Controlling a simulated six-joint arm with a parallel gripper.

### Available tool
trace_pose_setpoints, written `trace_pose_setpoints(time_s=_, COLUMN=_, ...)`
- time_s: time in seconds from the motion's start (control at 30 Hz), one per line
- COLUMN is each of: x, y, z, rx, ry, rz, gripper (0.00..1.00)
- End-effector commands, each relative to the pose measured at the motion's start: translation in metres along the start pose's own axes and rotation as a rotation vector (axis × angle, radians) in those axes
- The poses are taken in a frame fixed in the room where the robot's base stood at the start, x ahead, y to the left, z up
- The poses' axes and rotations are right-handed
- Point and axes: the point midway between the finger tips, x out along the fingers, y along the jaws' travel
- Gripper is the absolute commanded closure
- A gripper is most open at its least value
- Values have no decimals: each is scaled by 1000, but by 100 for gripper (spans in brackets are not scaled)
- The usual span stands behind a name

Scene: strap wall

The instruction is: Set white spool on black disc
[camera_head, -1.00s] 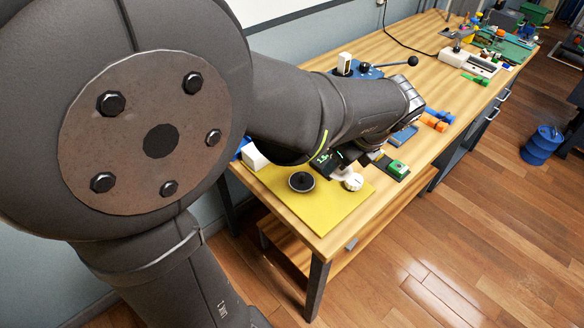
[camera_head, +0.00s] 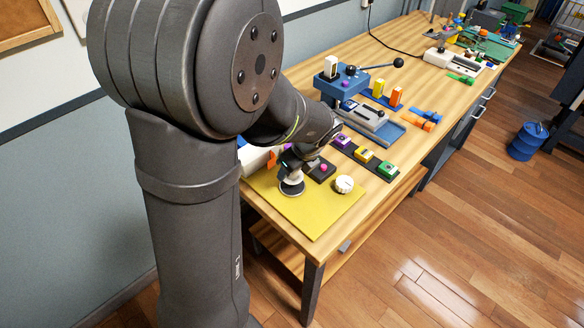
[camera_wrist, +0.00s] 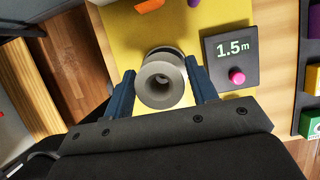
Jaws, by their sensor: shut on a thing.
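My gripper (camera_wrist: 161,88) is shut on the white spool (camera_wrist: 148,75), with one blue-grey finger on each side of it. In the wrist view the spool's hollow end faces the camera. A thin dark rim of the black disc (camera_wrist: 168,49) shows just beyond the spool; most of the disc is hidden under it. In the head view my gripper (camera_head: 291,172) points down and the white spool (camera_head: 291,187) is at the disc's place on the yellow mat. I cannot tell whether spool and disc touch.
The yellow mat (camera_head: 315,213) lies at the table's near corner. A black box with a pink button (camera_wrist: 231,65) reads 1.5 m beside my gripper. Purple, yellow and green blocks (camera_head: 365,156) sit on a dark strip behind.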

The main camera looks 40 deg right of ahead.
Motion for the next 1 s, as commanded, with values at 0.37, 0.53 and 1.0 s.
trace_pose_setpoints(time_s=0.37, x=7, y=0, z=-3, rx=-1, ry=0, rz=-1, gripper=70)
trace_pose_setpoints(time_s=0.53, x=12, y=0, z=-5, rx=0, ry=-1, rz=-1, gripper=70)
trace_pose_setpoints(time_s=1.0, x=16, y=0, z=-7, rx=-1, ry=0, rz=-1, gripper=26)
